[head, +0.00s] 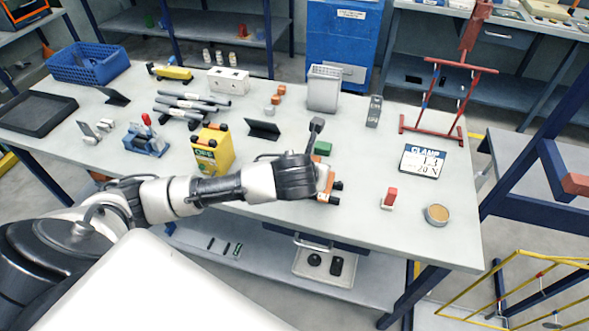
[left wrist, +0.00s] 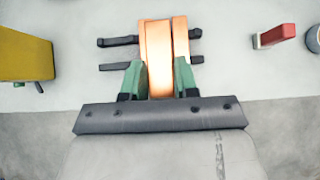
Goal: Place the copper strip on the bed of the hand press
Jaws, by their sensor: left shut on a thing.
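My left gripper (head: 324,172) reaches over the front middle of the table. In the left wrist view its green fingertips (left wrist: 159,80) are closed around a copper-coloured piece, which I take for the copper strip (left wrist: 156,58). A second, narrower copper-orange piece (left wrist: 181,45) shows right beside it; I cannot tell whether they are joined. Black rods (left wrist: 118,41) stick out on both sides, below or behind them. A small blue device with a red knob (head: 147,140), perhaps the hand press, stands at the left of the table. My right gripper is out of view.
A yellow box (head: 212,155) stands left of my gripper, with a dark stand (head: 263,130) behind it. A clamp sign (head: 423,160), a red-and-white block (head: 389,198) and a round tin (head: 437,214) are on the right. Grey rods (head: 190,104) lie behind the blue device.

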